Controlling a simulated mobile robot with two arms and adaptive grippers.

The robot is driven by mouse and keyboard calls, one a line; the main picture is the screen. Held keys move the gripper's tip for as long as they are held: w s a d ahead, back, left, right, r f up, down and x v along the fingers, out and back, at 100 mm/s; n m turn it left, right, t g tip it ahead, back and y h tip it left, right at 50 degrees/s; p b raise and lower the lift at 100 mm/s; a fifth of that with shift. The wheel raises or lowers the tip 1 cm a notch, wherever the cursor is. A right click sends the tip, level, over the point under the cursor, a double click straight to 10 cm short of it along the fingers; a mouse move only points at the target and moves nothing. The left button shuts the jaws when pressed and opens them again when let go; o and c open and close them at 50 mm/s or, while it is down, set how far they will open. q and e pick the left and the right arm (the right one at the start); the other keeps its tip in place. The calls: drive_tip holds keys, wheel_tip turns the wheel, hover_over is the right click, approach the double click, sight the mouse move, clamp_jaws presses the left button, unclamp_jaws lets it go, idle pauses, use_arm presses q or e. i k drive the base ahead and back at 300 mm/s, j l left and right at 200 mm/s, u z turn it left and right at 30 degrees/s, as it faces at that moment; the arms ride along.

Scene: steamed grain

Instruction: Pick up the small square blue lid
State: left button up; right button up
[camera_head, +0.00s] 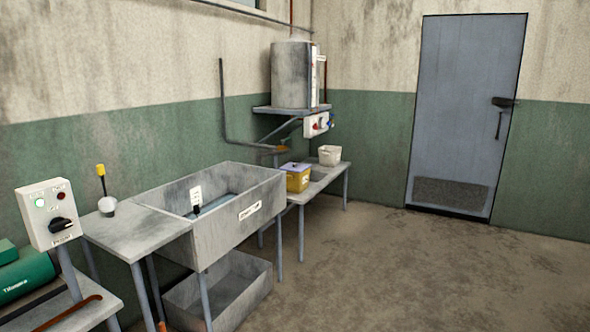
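A small square blue-violet lid (295,167) lies on top of a yellow box (298,182). The box stands on the near end of a low grey table (322,187) beyond the sink, against the left wall. The lid looks flat on the box, but it is too small to tell whether it is pressed shut. Neither of my grippers shows in the head view, and both are well away from the lid.
A large grey sink (225,225) with water stands before that table. A white tub (330,155) sits behind the box. A control box (48,215) and green machine (28,278) are near left. Open floor (390,270) lies right.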

sight(299, 168)
drive_tip(key=i+z, duration=0.35)
drive_tip(key=i, duration=1.4)
drive_tip(key=i+u, duration=0.1)
drive_tip(key=i, duration=1)
drive_tip(key=i+l, duration=0.2)
drive_tip(key=i, duration=0.95)
drive_tip(key=j+u, duration=0.05)
